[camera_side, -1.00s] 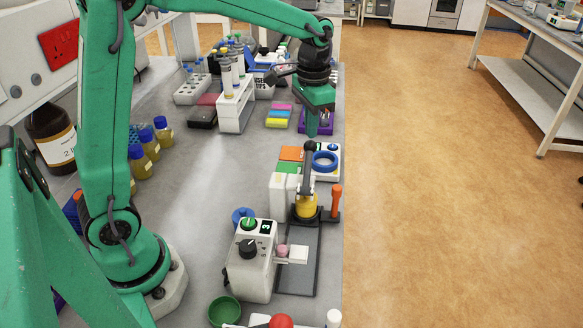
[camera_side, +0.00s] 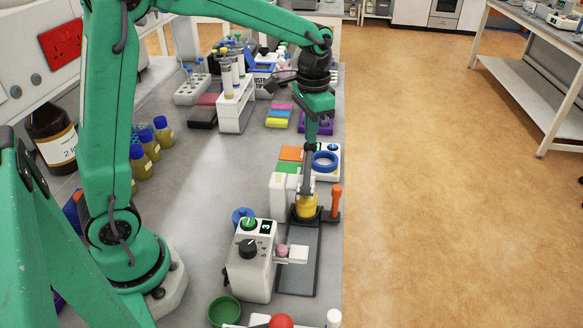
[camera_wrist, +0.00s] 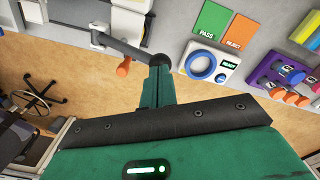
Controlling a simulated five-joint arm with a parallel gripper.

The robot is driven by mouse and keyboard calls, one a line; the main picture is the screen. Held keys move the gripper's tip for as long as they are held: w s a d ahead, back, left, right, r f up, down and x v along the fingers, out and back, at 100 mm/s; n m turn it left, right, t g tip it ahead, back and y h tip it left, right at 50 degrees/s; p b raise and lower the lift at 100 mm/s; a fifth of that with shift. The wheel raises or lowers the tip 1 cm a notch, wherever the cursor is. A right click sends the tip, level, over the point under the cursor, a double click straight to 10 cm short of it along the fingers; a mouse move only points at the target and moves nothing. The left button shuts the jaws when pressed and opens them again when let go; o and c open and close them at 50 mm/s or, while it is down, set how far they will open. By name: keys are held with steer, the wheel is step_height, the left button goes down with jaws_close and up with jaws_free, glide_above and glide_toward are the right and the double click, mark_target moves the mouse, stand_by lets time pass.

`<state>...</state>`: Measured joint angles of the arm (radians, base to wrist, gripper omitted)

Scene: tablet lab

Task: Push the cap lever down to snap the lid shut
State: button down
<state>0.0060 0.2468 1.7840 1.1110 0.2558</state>
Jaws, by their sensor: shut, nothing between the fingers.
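The cap lever (camera_side: 307,176) is a grey bar standing nearly upright above a yellow round part (camera_side: 306,207) on a dark base plate (camera_side: 299,262). In the wrist view the lever (camera_wrist: 122,45) ends in a black ball knob (camera_wrist: 158,60). My gripper (camera_side: 311,139) points down with its fingers together and empty. Its tips are at the knob end of the lever; in the wrist view my fingers (camera_wrist: 156,82) overlap the knob's edge. I cannot tell whether they touch it. An orange handle (camera_side: 336,201) stands right of the yellow part.
A white pad with a blue ring (camera_side: 325,161) lies just beyond the lever, beside green and orange cards (camera_side: 291,153). A white control box (camera_side: 251,262) stands in front at left. The bench's right edge is close. The bench middle is clear.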

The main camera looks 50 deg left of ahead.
steer(key=shift+w+a+f, duration=0.1)
steer(key=shift+a+f, duration=0.05)
steer(key=shift+f, duration=0.95)
stand_by(1.1)
steer(key=shift+r, duration=1.8)
stand_by(0.4)
steer(key=shift+r, duration=2.45)
steer(key=shift+s, duration=0.2)
